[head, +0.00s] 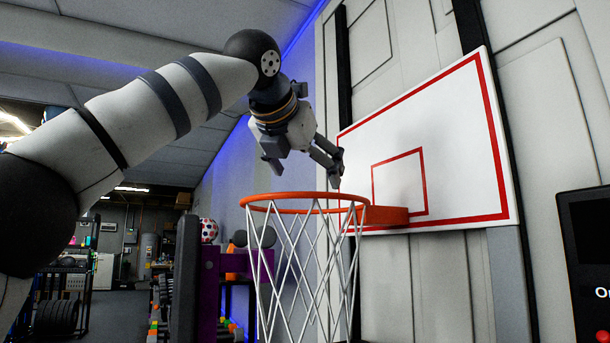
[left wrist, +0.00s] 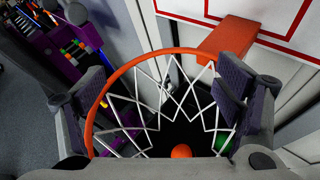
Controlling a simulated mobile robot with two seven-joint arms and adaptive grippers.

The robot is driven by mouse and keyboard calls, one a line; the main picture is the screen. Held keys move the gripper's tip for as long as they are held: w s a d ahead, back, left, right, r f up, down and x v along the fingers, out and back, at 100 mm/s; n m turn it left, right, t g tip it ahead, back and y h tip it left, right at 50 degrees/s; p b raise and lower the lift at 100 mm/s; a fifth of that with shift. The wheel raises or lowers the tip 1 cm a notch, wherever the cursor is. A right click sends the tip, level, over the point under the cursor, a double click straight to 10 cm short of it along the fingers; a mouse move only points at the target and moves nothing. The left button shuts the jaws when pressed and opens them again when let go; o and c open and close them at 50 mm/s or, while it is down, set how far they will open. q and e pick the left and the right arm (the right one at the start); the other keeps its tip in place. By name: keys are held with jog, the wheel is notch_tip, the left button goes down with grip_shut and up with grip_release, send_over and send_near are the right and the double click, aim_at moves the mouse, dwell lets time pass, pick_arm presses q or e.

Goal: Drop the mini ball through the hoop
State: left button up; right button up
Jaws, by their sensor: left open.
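My left gripper (head: 304,170) hangs above the orange hoop (head: 262,197), fingers pointing down and spread apart with nothing between them. In the left wrist view, its two fingers (left wrist: 163,90) stand on either side of the hoop's rim (left wrist: 150,57). An orange ball (left wrist: 181,151), likely the mini ball, shows through the hoop opening, below the rim and clear of the fingers. Its exact height below the rim I cannot tell. In the head view I see no ball in the white net (head: 300,265). My right gripper is not in view.
The white backboard (head: 455,145) with red lines stands right behind the hoop. A purple rack (head: 208,285) with a red-and-white ball (head: 208,230) is at left. A dark screen panel (head: 590,235) is at the right edge. Space above the rim is free around my gripper.

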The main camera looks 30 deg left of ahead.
pick_arm(q)
jog(key=v, duration=1.2)
dwell(0.7)
